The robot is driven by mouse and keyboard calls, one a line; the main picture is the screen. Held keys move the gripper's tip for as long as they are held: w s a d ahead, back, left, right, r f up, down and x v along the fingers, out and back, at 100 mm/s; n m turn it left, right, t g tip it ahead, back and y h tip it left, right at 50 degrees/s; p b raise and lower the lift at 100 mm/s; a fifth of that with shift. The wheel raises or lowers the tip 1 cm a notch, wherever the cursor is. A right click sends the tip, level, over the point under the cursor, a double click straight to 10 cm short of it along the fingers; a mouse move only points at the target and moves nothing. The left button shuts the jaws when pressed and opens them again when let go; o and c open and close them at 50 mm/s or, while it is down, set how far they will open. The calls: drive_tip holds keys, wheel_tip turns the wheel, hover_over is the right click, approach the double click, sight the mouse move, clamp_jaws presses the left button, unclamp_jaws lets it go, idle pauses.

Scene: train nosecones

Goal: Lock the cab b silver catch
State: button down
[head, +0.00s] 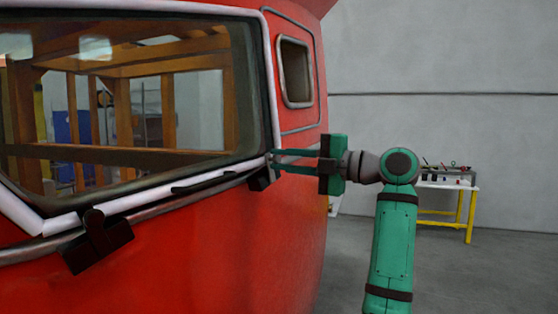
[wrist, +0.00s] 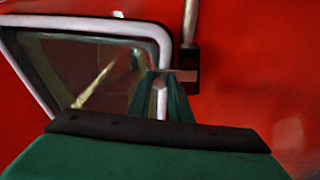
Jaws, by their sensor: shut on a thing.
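The red cab (head: 230,240) fills the left of the head view, with its large framed windscreen (head: 120,100). My green gripper (head: 274,160) reaches in from the right to the lower right corner of the windscreen. Its fingers also show in the wrist view (wrist: 163,78), close together beside a black bracket (wrist: 188,82). The gripper is shut on a small grey piece of the silver catch (wrist: 182,75) at this bracket. The fingers hide most of the catch, so its locked or unlocked position cannot be told. The same black bracket shows just below the fingertips in the head view (head: 261,180).
Another black bracket (head: 97,242) sits on the cab front at lower left. A silver rail (head: 160,205) and a black wiper (head: 205,181) run below the glass. A workbench with yellow legs (head: 450,195) stands behind at right. The floor between is clear.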

drive_tip(key=shift+f, duration=0.15)
idle(0.6)
drive_tip(key=c, duration=1.6)
unclamp_jaws()
drive_tip(key=shift+d, duration=0.1)
drive_tip(key=shift+s, duration=0.1)
drive_tip(key=v, duration=1)
drive_tip(key=shift+s+d, duration=0.2)
drive_tip(key=shift+d, duration=0.1)
